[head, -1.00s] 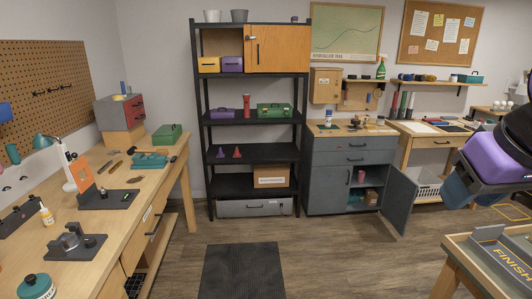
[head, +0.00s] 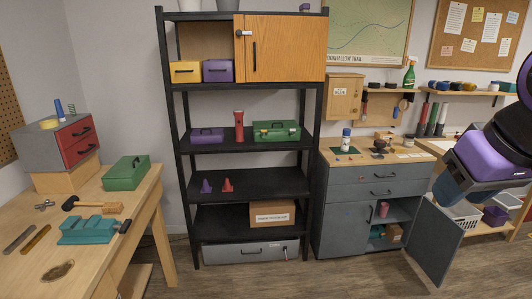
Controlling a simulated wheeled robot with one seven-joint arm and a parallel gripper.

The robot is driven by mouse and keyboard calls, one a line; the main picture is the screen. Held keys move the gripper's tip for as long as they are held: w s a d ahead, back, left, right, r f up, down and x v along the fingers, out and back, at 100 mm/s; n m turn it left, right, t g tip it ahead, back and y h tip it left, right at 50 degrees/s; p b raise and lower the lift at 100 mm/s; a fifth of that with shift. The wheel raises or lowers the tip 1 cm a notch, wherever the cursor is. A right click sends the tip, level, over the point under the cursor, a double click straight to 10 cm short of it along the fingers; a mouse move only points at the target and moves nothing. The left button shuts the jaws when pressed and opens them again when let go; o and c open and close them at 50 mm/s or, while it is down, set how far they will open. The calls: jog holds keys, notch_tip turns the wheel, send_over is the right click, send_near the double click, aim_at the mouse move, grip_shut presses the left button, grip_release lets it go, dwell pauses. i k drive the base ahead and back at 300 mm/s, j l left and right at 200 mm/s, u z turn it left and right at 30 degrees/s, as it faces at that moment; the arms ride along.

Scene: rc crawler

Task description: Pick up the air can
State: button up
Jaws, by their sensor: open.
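My gripper (head: 450,186) is at the right edge, below the purple and black arm links, and is open. It looks empty and well apart from the can, to its right and nearer to me. Part of the gripper is cut off or hidden by the arm.
The grey cabinet (head: 358,190) has its right door (head: 434,243) swung open towards me. A dark bowl-like item (head: 379,146) stands right of the can. A black shelf unit (head: 250,186) is to the left, and a workbench (head: 90,251) fills the lower left. Bare floor lies between.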

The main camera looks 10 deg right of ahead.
aim_at(345, 139)
jog(key=i+z, duration=0.2)
jog(key=i, duration=0.4)
jog(key=i+z, duration=0.15)
jog(key=i, duration=0.45)
jog(key=i+j+z, duration=0.2)
jog(key=i, duration=0.4)
jog(key=i+l, duration=0.1)
jog(key=i, duration=0.75)
jog(key=i+l, duration=0.1)
jog(key=i, duration=0.75)
